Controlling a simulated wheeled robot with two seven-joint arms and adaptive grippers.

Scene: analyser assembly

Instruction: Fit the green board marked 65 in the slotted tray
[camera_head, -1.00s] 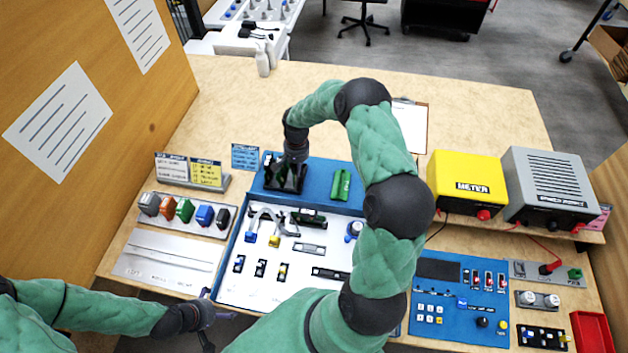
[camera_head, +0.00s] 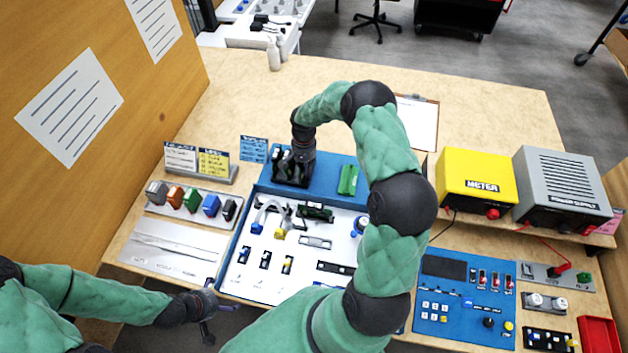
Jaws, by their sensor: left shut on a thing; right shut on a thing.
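The blue-rimmed tray (camera_head: 236,262) with a white bed stands in the middle of the bench. A bright green piece (camera_head: 348,180) lies on its blue back strip. A dark green board-like part (camera_head: 316,213) lies on the white bed. No number 65 is legible on either. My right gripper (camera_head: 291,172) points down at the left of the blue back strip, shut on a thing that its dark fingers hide. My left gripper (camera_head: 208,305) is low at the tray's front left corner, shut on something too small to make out.
Coloured blocks (camera_head: 192,201) stand in a rack left of the tray, above a grey plate (camera_head: 170,250). A blue control panel (camera_head: 462,300), yellow meter (camera_head: 476,182) and grey power supply (camera_head: 560,188) stand to the right. The bench behind the tray is largely clear.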

